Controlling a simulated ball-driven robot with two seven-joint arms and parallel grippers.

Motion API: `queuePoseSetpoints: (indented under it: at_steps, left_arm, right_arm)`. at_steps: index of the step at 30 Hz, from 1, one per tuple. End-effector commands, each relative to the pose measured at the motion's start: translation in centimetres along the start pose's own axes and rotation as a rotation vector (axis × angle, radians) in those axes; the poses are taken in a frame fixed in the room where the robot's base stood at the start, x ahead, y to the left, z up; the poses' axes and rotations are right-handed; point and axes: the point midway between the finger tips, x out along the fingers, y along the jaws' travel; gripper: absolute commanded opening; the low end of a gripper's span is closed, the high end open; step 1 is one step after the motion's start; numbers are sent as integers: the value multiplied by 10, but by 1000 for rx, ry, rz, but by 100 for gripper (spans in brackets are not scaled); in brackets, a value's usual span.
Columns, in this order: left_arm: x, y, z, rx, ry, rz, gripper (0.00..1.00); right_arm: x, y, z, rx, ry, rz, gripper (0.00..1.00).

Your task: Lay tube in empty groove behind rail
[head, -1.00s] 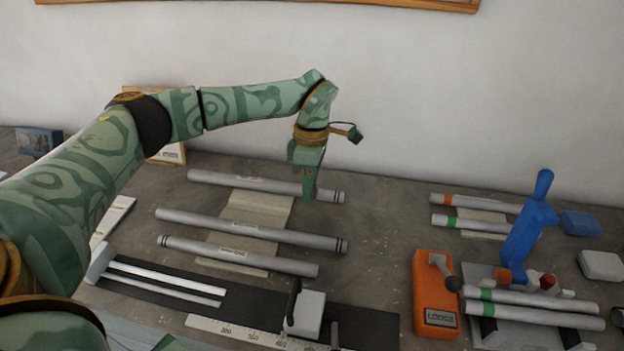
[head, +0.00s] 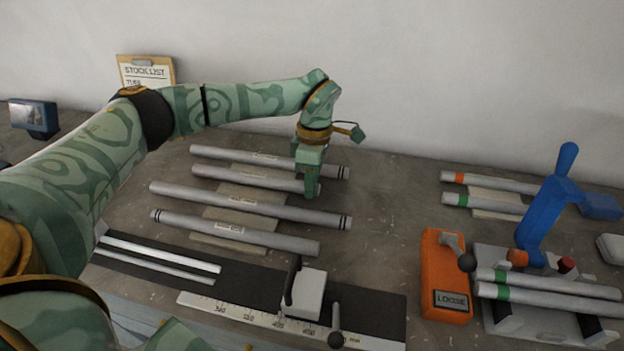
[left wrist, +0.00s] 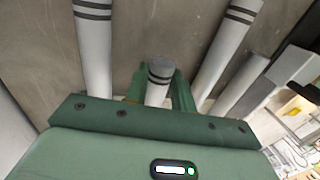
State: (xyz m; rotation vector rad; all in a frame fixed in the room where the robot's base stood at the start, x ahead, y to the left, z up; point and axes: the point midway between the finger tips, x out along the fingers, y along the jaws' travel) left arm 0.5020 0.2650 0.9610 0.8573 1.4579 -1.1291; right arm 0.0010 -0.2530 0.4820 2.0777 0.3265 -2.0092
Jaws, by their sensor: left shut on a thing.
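My left gripper (head: 311,192) points down at the right end of a grey tube (head: 245,178) and is shut on it. In the left wrist view the fingers close around the tube's dark-banded end (left wrist: 160,72). This tube lies in line with the gap between a rear grey tube (head: 225,155) and a front one (head: 230,202); whether it rests on the beige grooved support (head: 213,213) or hangs just above cannot be told. Another grey tube (head: 200,226) lies nearest the rail (head: 160,252). My right gripper is not in view.
The rail's base bears a white block (head: 308,294) and a printed scale (head: 235,311). To the right stand an orange box (head: 444,275) marked LOOSE, a blue upright tool (head: 545,215) and several coloured-end tubes (head: 490,200). Bare bench lies between both groups.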

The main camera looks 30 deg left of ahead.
Motion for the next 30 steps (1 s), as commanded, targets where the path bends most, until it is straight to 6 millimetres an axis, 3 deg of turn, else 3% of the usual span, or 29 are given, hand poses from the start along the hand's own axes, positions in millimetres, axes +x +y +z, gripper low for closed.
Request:
queuePoseSetpoints:
  at_steps: [12,13,15,16,25,30]
  left_arm:
    - [3,1,0,0,0,0,0]
    - [3,1,0,0,0,0,28]
    - [3,1,0,0,0,0,47]
    - [3,1,0,0,0,0,51]
    - [1,1,0,1,0,1,51]
    - [-24,1,0,1,-1,6,51]
  right_arm:
    - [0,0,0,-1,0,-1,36]
    - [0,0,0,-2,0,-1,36]
    - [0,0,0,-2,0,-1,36]
    - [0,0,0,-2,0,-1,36]
    - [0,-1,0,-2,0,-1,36]
    - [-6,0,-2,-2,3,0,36]
